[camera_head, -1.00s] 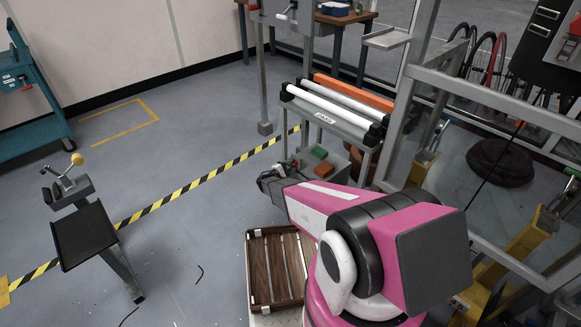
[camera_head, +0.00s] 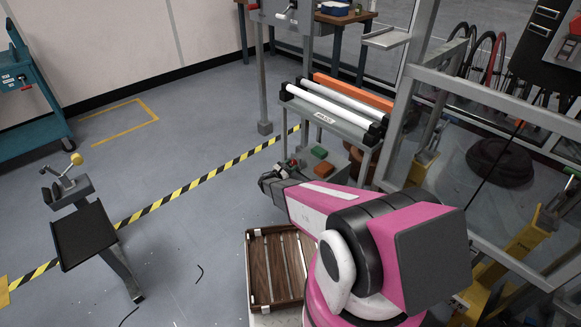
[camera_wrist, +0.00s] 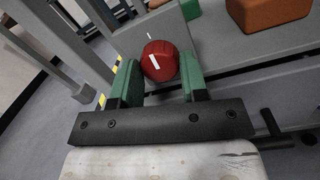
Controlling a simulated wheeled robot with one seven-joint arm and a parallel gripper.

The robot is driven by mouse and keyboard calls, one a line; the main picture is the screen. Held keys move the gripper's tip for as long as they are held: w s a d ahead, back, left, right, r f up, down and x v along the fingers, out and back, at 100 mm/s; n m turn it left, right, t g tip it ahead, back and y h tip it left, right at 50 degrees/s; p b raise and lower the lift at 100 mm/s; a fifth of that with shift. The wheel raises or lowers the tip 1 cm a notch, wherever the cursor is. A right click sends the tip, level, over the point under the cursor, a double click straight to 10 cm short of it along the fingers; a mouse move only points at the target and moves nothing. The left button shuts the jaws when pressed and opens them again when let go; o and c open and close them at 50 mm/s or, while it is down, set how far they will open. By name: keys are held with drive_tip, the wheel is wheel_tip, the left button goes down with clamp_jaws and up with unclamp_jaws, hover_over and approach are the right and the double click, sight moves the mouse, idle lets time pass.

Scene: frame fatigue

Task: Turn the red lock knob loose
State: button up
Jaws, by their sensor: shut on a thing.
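The red lock knob (camera_wrist: 160,62) is a round ribbed knob with a white mark line on its face, seen in the wrist view on a grey panel (camera_wrist: 135,38). A second short white line is on the panel just above it; the knob's line slants and sits below it. My gripper (camera_wrist: 160,78) has its green fingers on either side of the knob, shut on it. In the head view my gripper (camera_head: 272,178) is at the grey stand below the rollers, and the knob is small there (camera_head: 293,162).
A green block (camera_head: 319,152) and an orange block (camera_head: 323,168) lie on the stand beside the knob. White rollers (camera_head: 335,103) are above. A wooden slatted tray (camera_head: 252,275) is below my arm.

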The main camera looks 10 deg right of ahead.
drive_tip(key=shift+f+n, duration=0.1)
drive_tip(key=shift+n, duration=0.4)
drive_tip(key=o, duration=0.9)
drive_tip(key=shift+s+a, duration=0.1)
drive_tip(key=shift+a, duration=0.05)
drive_tip(key=v, duration=1)
drive_tip(key=shift+s+a, duration=0.2)
